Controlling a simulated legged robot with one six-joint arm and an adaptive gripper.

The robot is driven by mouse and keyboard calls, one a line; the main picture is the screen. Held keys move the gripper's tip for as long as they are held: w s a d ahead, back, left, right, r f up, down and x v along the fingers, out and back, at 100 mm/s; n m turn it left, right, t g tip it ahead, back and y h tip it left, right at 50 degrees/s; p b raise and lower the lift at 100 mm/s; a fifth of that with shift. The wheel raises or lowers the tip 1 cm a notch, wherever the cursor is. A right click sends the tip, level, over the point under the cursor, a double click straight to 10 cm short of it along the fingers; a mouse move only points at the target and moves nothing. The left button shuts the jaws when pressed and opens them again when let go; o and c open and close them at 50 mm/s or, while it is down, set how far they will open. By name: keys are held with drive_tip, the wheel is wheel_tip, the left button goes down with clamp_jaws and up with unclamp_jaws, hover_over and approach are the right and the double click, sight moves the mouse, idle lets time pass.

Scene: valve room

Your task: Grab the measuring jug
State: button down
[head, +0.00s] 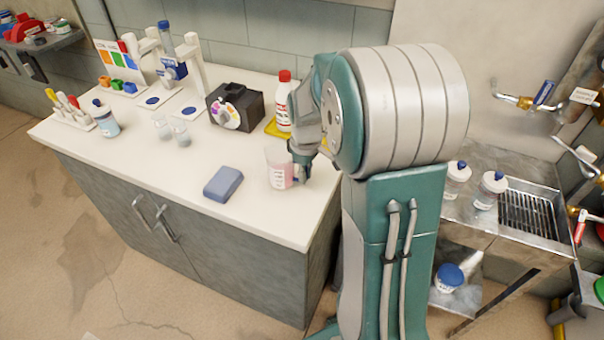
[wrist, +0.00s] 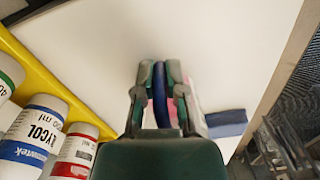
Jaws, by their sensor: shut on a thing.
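The measuring jug (head: 277,170) is clear, with pink contents and markings. It stands upright on the white counter near its right end. My gripper (head: 302,171) is at the jug's right side and shut on its dark blue handle. In the wrist view, my gripper (wrist: 160,82) has its two fingers pressed on either side of the blue handle (wrist: 160,98). Most of the jug's body is hidden there behind the fingers, with only a little pink showing. Whether the jug touches the counter is hard to tell.
A blue block (head: 223,184) lies left of the jug. A yellow tray (head: 277,129) with bottles stands behind it. A black box (head: 235,107), two small beakers and a microscope-like device are further left. A metal sink (head: 529,208) is at right. The counter's front middle is clear.

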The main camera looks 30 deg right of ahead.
drive_tip(key=shift+r, duration=0.65)
drive_tip(key=s+d+r, duration=0.5)
drive_tip(key=s+r, duration=0.6)
drive_tip(key=s, duration=0.2)
drive_tip(key=shift+r, duration=0.15)
